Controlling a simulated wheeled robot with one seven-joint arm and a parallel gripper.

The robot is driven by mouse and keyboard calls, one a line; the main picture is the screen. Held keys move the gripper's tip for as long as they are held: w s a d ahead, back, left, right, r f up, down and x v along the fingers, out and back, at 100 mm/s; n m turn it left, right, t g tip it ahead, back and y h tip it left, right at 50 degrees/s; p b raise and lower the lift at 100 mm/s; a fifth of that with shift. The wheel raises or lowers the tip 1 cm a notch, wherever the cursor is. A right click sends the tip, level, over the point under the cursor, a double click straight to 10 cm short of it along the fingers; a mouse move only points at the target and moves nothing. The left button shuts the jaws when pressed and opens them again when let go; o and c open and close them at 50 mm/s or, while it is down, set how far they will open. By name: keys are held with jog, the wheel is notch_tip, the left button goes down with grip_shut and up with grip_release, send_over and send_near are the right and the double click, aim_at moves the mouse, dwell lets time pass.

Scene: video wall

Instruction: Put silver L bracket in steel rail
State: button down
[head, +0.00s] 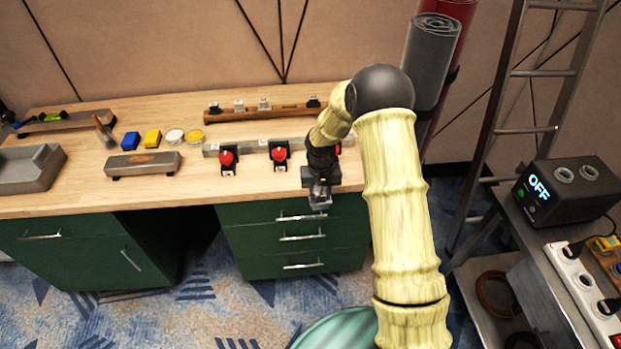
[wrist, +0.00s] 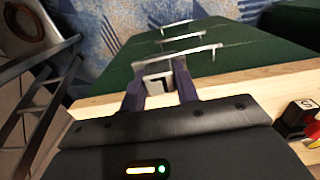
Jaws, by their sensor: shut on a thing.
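My gripper (head: 319,196) is shut on the silver L bracket (wrist: 158,83), just beyond the front edge of the workbench, above the green drawers. In the wrist view the bracket sits between the two fingertips and shows a dark L-shaped mark. In the head view it is small, and the fingers partly cover it. The steel rail (head: 250,146) is a long grey bar on the bench, behind my gripper and mostly to its left. Red-topped clamps stand along its front. My arm hides part of its right end.
A wooden rack (head: 232,112) with several small pieces stands behind the rail. A grey block (head: 143,164), coloured pieces and a grey tray (head: 28,168) are on the left of the wooden bench (head: 75,196). A ladder and a box reading OFF (head: 566,192) stand right.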

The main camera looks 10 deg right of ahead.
jog(key=s+d+f, duration=0.5)
jog(key=s+f, duration=0.3)
jog(key=shift+s+d, duration=0.4)
